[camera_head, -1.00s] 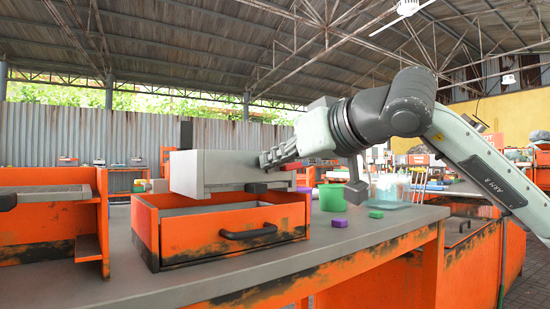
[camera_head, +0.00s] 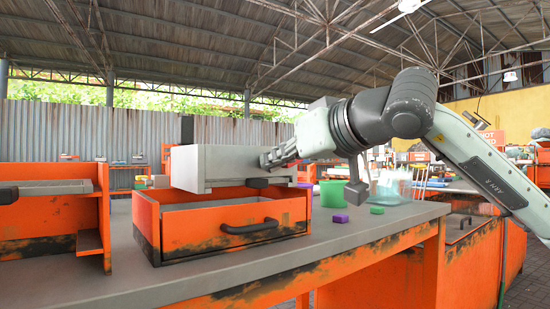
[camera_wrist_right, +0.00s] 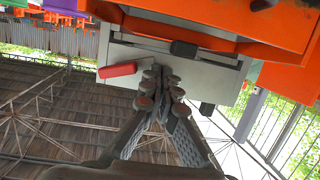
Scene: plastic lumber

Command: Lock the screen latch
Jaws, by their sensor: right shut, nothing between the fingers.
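A grey box (camera_head: 222,167) stands raised over the open orange drawer unit (camera_head: 185,226); I take it for the screen's housing. In the right wrist view, which looks inverted, the box's grey side (camera_wrist_right: 230,75) carries a red bar (camera_wrist_right: 117,70), perhaps the latch, and a dark block (camera_wrist_right: 183,48). My right gripper (camera_head: 268,159) is shut and empty, its fingertips at the box's right side. In the wrist view the fingertips (camera_wrist_right: 162,72) lie just right of the red bar; I cannot tell whether they touch it. My left gripper is not in view.
A green cup (camera_head: 332,193), a purple block (camera_head: 340,217), a small green block (camera_head: 376,210) and a clear container (camera_head: 393,188) stand on the workbench (camera_head: 300,255), right of the drawer unit. Another orange unit (camera_head: 50,220) stands at left. The bench front is clear.

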